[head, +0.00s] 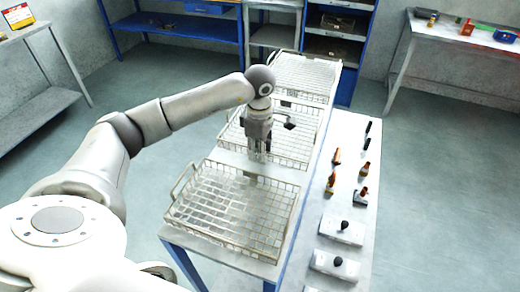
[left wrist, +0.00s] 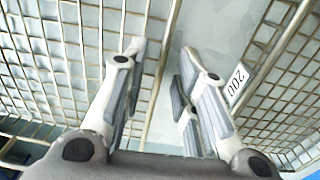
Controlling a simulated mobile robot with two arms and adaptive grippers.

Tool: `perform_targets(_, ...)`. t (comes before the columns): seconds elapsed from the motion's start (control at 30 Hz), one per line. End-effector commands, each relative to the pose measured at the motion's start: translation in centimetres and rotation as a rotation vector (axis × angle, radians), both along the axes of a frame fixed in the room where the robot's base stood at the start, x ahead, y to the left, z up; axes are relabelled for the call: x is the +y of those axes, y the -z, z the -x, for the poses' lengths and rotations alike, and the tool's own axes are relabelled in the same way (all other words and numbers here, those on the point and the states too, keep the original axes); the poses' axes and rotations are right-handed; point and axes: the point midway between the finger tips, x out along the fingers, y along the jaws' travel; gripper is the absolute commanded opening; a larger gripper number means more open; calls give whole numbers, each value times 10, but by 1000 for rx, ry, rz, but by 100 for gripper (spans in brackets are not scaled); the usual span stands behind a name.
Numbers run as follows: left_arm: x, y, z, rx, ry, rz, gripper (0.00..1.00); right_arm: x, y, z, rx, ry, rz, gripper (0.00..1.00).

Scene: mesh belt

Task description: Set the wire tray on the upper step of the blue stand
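Three wire trays stand in a row on a long blue-edged stand (head: 181,262): a near tray (head: 225,212), a middle tray (head: 306,122) and a far tray (head: 303,72). I cannot make out the height of each step. My left gripper (head: 262,158) points down at the far rim of the near tray, close to the middle tray. In the left wrist view its fingers (left wrist: 162,52) are apart, with a wire rim (left wrist: 168,62) running between them. I cannot tell whether they touch it. Mesh shows on both sides. My right gripper is out of view.
A pale ledge (head: 350,145) right of the trays holds several small tools and two white blocks (head: 341,230). A tag reading 200 (left wrist: 237,84) shows beside the fingers. Blue shelving (head: 347,60) stands behind, and a side table (head: 450,50) is at right. The floor at right is clear.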

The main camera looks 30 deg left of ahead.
Motion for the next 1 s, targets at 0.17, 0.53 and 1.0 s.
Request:
perform_targets(0.17, 0, -11, -1, -4, 0, 0, 27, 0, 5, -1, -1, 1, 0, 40)
perform_targets(0.53, -1, -85, 1, -6, 0, 1, 27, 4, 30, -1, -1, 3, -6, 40)
perform_targets(1.0, -1, -122, 3, 0, -1, 0, 27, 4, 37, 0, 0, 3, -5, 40)
